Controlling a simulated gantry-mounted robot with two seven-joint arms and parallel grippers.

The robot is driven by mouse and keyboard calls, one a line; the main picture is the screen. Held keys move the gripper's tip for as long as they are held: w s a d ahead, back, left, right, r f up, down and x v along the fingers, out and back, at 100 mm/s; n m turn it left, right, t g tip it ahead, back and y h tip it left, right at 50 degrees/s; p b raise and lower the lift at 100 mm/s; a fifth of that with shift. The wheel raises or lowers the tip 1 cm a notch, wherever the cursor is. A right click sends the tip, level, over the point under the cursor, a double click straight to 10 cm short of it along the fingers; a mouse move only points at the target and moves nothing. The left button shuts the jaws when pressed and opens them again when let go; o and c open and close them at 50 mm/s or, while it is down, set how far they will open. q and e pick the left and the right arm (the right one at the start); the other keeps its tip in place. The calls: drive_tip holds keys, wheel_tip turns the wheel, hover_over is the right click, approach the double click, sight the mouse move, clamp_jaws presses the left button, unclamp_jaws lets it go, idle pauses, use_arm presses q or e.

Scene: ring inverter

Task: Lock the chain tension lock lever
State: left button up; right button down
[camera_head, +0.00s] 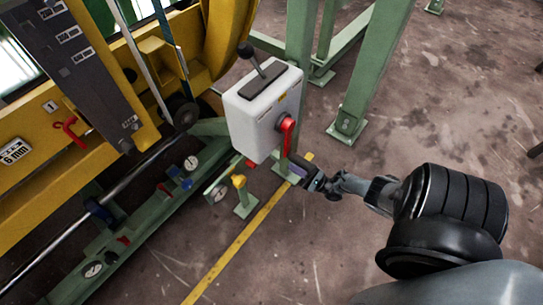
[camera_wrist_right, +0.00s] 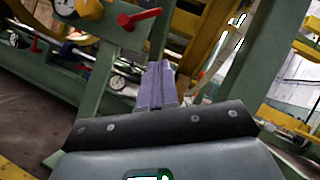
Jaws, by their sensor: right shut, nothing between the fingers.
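Several red levers show, and I cannot tell for certain which is the chain tension lock lever. In the head view one red lever (camera_head: 287,135) hangs on the front of a white control box (camera_head: 262,112). Another red handle (camera_head: 70,129) sits on the yellow frame at left. In the right wrist view a red lever (camera_wrist_right: 143,17) sticks out to the right beside a yellow knob (camera_wrist_right: 91,9). My right gripper (camera_head: 299,170) is shut and empty, just below the control box. Its closed fingers also show in the wrist view (camera_wrist_right: 156,85), apart from that red lever. My left gripper is out of view.
A green post (camera_head: 372,75) stands right of the box. A green rail with gauges (camera_head: 193,163) runs along the left. A short green stand with a yellow top (camera_head: 239,182) is left of my gripper. A yellow floor line (camera_head: 240,238) passes below. The floor at right is open.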

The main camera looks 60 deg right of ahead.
drive_tip(key=w+a+r, duration=0.3)
drive_tip(key=w+r, duration=0.4)
drive_tip(key=w, duration=0.1)
drive_tip(key=shift+w+a+r, duration=0.15)
drive_tip(key=shift+w, duration=0.1)
drive_tip(key=shift+s, duration=0.1)
drive_tip(key=shift+a, duration=0.1)
